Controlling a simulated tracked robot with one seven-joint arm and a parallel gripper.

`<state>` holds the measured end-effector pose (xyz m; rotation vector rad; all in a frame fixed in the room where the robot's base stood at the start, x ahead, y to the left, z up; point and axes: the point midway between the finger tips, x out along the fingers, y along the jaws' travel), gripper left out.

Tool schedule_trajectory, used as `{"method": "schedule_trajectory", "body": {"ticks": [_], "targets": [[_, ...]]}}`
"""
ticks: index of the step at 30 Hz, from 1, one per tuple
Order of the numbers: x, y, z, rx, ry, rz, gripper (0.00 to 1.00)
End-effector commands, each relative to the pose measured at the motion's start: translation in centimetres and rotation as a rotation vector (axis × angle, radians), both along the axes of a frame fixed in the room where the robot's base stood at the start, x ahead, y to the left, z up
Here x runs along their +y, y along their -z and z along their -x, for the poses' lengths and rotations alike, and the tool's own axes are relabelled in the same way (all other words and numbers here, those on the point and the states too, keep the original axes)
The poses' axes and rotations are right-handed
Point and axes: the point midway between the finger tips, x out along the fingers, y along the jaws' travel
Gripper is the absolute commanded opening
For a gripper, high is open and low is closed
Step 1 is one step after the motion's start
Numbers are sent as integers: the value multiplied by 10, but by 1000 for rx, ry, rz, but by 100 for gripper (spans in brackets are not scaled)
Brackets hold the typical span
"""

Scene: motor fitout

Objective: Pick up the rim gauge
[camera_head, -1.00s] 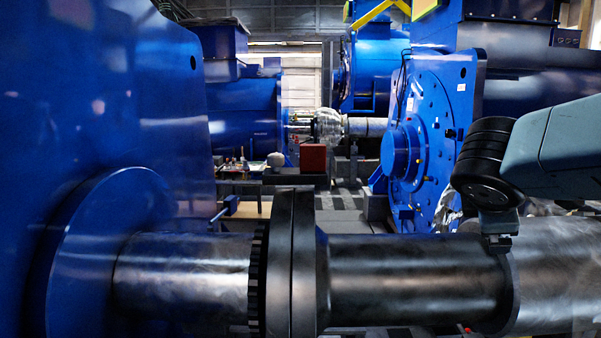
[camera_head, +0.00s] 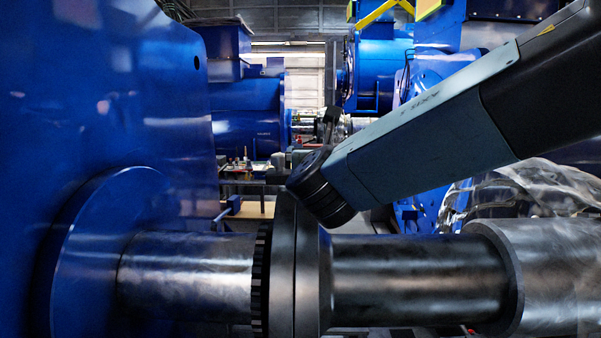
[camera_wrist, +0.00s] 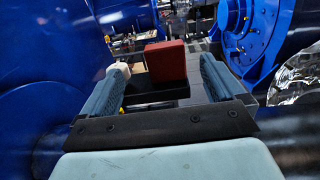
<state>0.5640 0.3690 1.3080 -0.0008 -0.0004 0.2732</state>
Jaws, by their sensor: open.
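I cannot pick out the rim gauge for certain in either view. My gripper (camera_wrist: 162,65) is open in the wrist view, with two blue-grey fingers spread wide and nothing held between them. A red block (camera_wrist: 166,61) shows beyond and between the fingertips; I cannot tell its exact distance. A small whitish object (camera_wrist: 122,69) appears at the left fingertip, and contact is unclear. In the head view my arm reaches in from the right, and its dark wrist joint hangs above the shaft coupling. The gripper there is mostly hidden or too small to read.
A large shaft with a toothed coupling flange (camera_head: 283,270) crosses the front. A blue motor housing (camera_head: 110,110) fills the left. A bench with small items (camera_head: 245,166) stands behind the shaft. Crumpled clear wrap (camera_head: 540,185) lies at right.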

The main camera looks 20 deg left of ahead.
Motion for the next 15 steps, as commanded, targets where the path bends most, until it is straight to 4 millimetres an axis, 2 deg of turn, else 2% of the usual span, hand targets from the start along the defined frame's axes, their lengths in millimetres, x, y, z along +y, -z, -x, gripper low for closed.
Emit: {"method": "schedule_trajectory", "body": {"ticks": [6, 10, 15], "targets": [[10, 0, -37, 1, 3, -1, 96], [13, 0, -50, 2, 2, -2, 96], [15, 0, -58, 2, 2, -3, 96]]}}
